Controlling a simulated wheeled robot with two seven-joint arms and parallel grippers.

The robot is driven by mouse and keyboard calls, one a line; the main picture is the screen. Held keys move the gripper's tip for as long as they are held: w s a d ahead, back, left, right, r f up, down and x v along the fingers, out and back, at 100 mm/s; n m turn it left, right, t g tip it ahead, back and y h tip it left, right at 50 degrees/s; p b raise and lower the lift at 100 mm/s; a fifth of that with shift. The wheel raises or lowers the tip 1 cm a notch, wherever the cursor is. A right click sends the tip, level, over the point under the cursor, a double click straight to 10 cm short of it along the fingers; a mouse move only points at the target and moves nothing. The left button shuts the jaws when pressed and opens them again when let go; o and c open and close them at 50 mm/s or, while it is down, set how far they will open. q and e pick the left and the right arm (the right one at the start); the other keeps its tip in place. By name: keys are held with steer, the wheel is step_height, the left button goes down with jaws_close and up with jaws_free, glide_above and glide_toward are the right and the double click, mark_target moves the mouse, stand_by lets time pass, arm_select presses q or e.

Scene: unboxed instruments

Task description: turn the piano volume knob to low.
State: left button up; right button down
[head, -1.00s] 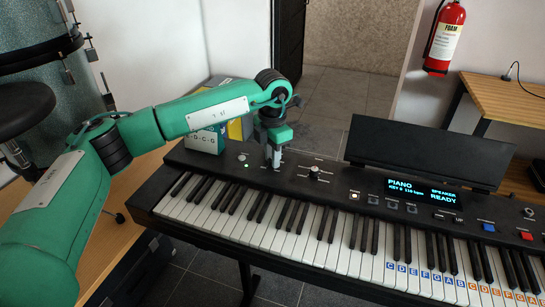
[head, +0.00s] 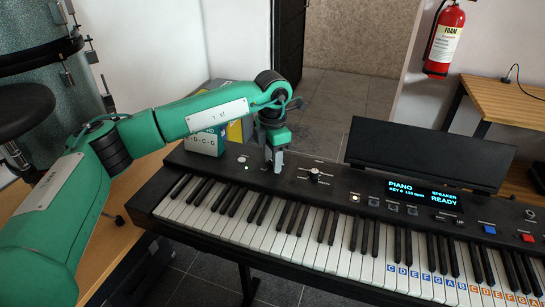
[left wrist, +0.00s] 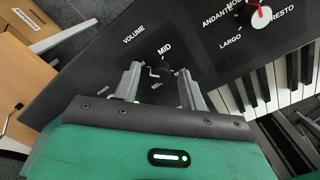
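The electric piano (head: 170,205) stands across the middle and right of the head view. My left gripper (head: 274,168) points down at the left part of its black panel. In the left wrist view my left gripper (left wrist: 160,88) has its two grey fingers apart. The volume knob (left wrist: 159,71) seems to be the dark shape with a pale mark between them, under the labels VOLUME and MID; its outline is hard to make out. I cannot tell whether the fingers touch it. In the head view the gripper hides it. My right gripper is not in view.
A tempo knob (head: 315,173) sits right of the gripper; its red pointer shows in the wrist view (left wrist: 260,17). A music stand (head: 430,150) rises behind the lit display (head: 425,194). A green and yellow box (head: 205,142) stands behind the piano's left end.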

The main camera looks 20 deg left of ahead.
arm_select(q)
step_height(320, 180, up, 14)
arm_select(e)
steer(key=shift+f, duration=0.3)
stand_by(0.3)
arm_select(q)
steer(key=shift+f, duration=0.1)
